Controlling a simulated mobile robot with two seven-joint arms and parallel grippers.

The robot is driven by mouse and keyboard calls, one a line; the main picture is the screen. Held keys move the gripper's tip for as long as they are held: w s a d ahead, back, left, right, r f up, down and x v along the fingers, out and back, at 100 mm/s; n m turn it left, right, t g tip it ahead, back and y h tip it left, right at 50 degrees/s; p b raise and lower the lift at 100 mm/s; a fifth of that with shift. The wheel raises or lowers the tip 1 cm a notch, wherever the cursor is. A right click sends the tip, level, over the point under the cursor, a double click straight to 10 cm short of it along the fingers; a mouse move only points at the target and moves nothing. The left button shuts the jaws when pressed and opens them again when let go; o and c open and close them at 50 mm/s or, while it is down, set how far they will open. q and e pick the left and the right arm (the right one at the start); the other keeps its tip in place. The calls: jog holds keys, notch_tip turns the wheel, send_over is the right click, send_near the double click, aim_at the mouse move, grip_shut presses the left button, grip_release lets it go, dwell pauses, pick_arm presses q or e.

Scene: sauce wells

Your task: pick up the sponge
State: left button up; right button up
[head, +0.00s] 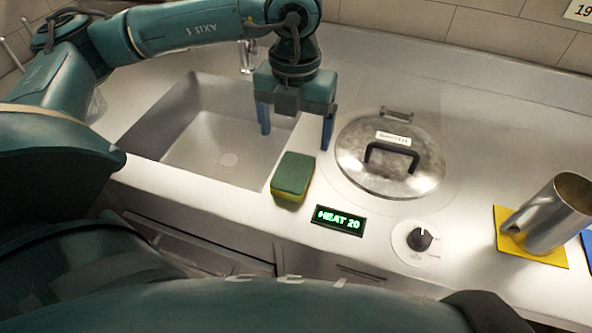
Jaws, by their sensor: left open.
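The sponge (292,175) has a green top and a yellow lower side. It lies on the counter at the front right corner of the sink. My left gripper (296,140) comes in from the left with its blue fingertips pointing down. It is open and empty, above and behind the sponge, with one finger over the sink and the other near the lidded well. My right gripper is not in view.
A sink (215,135) lies left of the sponge. A round metal lid (360,170) with a black handle is to its right. A metal cup (548,213) leans over a yellow mat (500,216) at right.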

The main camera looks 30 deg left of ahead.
aim_at(294, 169)
pick_arm(q)
notch_tip(294, 169, down, 10)
jog(key=shift+a+r+p, duration=0.15)
jog(key=shift+p, duration=0.55)
jog(key=c, duration=1.1)
